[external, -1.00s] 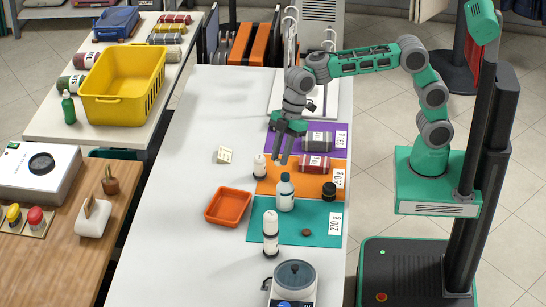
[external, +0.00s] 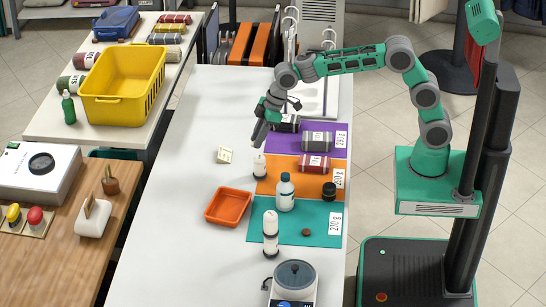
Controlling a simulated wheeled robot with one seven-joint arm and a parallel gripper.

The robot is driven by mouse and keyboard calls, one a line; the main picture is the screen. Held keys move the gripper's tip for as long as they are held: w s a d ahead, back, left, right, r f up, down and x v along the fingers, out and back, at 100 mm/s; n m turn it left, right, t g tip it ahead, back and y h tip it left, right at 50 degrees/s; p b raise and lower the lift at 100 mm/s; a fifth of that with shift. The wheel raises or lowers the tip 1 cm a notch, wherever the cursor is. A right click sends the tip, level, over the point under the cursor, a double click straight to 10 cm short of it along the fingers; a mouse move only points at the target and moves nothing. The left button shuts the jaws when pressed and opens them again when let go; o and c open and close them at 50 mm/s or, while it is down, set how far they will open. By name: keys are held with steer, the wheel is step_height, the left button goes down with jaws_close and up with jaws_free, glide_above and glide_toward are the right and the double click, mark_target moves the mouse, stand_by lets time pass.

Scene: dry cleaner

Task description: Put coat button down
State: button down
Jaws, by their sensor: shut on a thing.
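My gripper (external: 257,143) is shut and points down, just above and behind a small white bottle at the left edge of the orange mat. The coat button between its fingertips is too small to make out in this view. A small brown disc (external: 306,232), which looks like a button, lies flat on the teal mat (external: 262,230).
An orange tray (external: 228,206) stands left of the teal mat. White bottles (external: 259,166) (external: 285,193) (external: 270,236), a black jar (external: 329,190) and rolls (external: 316,140) stand or lie around the mats. A scale (external: 293,285) is at the front. The table's left side is mostly clear.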

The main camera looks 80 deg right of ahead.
steer(key=w+f+p, duration=0.2)
steer(key=w+f, duration=0.1)
steer(key=w, duration=0.4)
glide_above(219, 175)
steer(key=s, duration=0.2)
steer(key=f, duration=0.2)
steer(key=f+p, duration=0.1)
steer(key=f, duration=0.2)
steer(key=shift+w+d+f, duration=0.15)
steer(key=shift+d+f, duration=0.05)
steer(key=shift+f, duration=0.1)
steer(key=shift+w+f, duration=0.15)
steer(key=shift+f, duration=0.1)
steer(key=shift+w+f, duration=0.1)
steer(key=shift+f, duration=1.7)
steer(key=c, duration=1.2)
jaws_free()
steer(key=shift+r, duration=0.45)
steer(key=s+d+r+m+b, duration=0.1)
steer(key=s+d+r, duration=0.2)
steer(key=s+r, duration=1.15)
steer(key=s+d+m+h, duration=0.1)
steer(key=s+d, duration=0.1)
steer(key=s, duration=1.2)
steer(key=s+d+m, duration=0.2)
steer(key=s, duration=1.3)
steer(key=shift+d+f+g+h, duration=0.25)
steer(key=shift+f+g+h, duration=0.15)
steer(key=shift+f, duration=0.05)
